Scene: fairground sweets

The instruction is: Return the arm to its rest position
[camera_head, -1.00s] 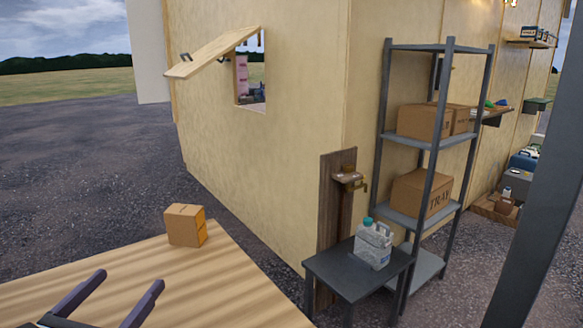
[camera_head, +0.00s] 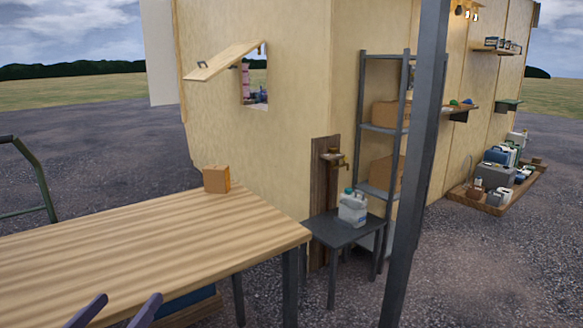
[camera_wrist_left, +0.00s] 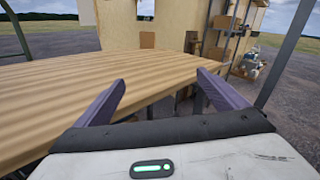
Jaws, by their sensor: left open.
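My left gripper (camera_head: 116,311) shows at the bottom of the head view, only its two dark purple fingers in sight. In the left wrist view its fingers (camera_wrist_left: 161,97) are spread apart with nothing between them. The gripper is open and empty, near the wooden table (camera_head: 130,248). The table top also fills the left of the left wrist view (camera_wrist_left: 60,90). My right gripper is in neither view.
A small cardboard box (camera_head: 216,180) stands on the table's far edge. A dark side table (camera_head: 340,232) holds a white jug (camera_head: 352,209). A metal shelf (camera_head: 380,130) with boxes stands by the booth wall (camera_head: 300,100). A dark post (camera_head: 415,170) rises at the right. The table top is otherwise clear.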

